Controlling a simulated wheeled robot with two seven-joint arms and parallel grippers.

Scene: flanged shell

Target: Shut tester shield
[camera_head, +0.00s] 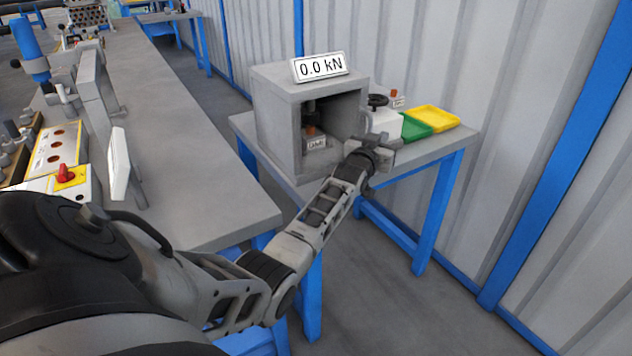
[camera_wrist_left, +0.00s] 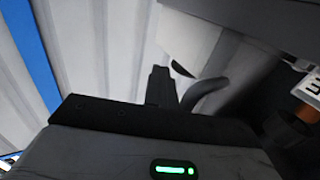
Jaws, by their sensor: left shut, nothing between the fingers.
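The tester is a grey open-fronted box (camera_head: 277,125) on a small blue-legged table. A sign reading 0.0 kN (camera_head: 320,66) stands on its top; part of a sign also shows at the right edge of the wrist view (camera_wrist_left: 312,112). Inside the box are a dark ram and a small labelled block (camera_head: 316,143). My left gripper (camera_head: 380,140) is shut and empty, just in front of the box's right side. In the wrist view its dark fingers (camera_wrist_left: 162,86) are together beside a curved dark bar (camera_wrist_left: 205,92); contact is unclear. I cannot clearly make out the shield.
Right of the box are a white block with a black handwheel (camera_head: 377,100), a green tray (camera_head: 415,127) and a yellow tray (camera_head: 432,117). A corrugated wall (camera_head: 530,90) stands behind. A long grey bench (camera_head: 190,170) with equipment is on the left, with a floor gap between.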

